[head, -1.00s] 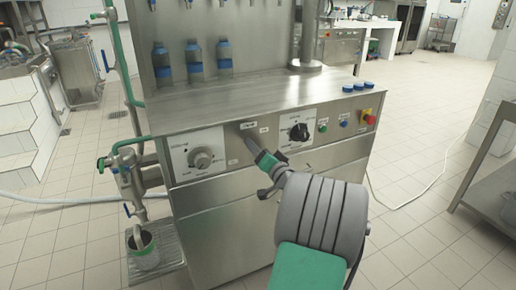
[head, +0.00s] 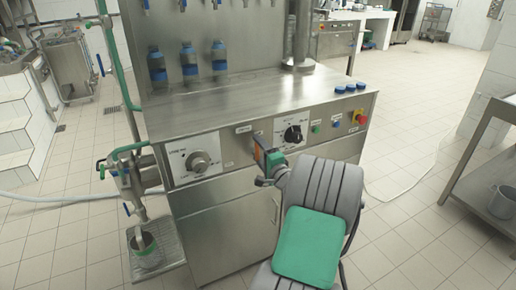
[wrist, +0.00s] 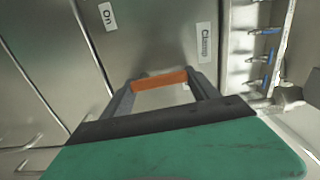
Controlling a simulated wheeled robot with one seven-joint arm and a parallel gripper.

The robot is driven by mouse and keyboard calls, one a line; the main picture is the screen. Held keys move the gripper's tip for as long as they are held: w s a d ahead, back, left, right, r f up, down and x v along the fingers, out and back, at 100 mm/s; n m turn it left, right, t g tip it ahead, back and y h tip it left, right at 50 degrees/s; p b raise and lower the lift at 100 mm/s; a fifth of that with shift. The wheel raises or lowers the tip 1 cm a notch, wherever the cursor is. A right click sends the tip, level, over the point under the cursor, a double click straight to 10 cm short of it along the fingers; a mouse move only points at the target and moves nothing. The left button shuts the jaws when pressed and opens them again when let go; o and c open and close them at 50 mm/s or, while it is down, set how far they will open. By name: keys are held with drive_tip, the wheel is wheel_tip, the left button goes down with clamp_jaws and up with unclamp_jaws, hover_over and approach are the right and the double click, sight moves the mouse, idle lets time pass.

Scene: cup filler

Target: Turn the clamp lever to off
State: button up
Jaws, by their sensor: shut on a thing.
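The clamp lever shows as an orange bar (wrist: 160,80) in the wrist view, spanning between my two dark fingers. My gripper (wrist: 160,90) is shut on it, in front of the steel panel. A "Clamp" label (wrist: 204,43) is beyond the right finger and an "On" label (wrist: 107,15) is up and to the left. In the head view my gripper (head: 263,156) is at the machine's front panel, between the left dial and the right dial. It hides most of the lever there, so its exact angle is unclear.
The filler's front panel has a left dial (head: 199,163), a right dial (head: 293,134), and a red emergency button (head: 360,117). Several bottles (head: 189,62) stand on the machine. A pot (head: 145,250) sits low at left.

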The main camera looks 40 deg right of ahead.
drive_tip(key=shift+m, duration=0.3)
drive_tip(key=o, duration=1.4)
drive_tip(key=shift+c, duration=0.2)
drive_tip(key=shift+s, duration=0.1)
drive_tip(key=v, duration=0.7)
drive_tip(key=shift+s, duration=0.35)
drive_tip(key=shift+a, duration=0.1)
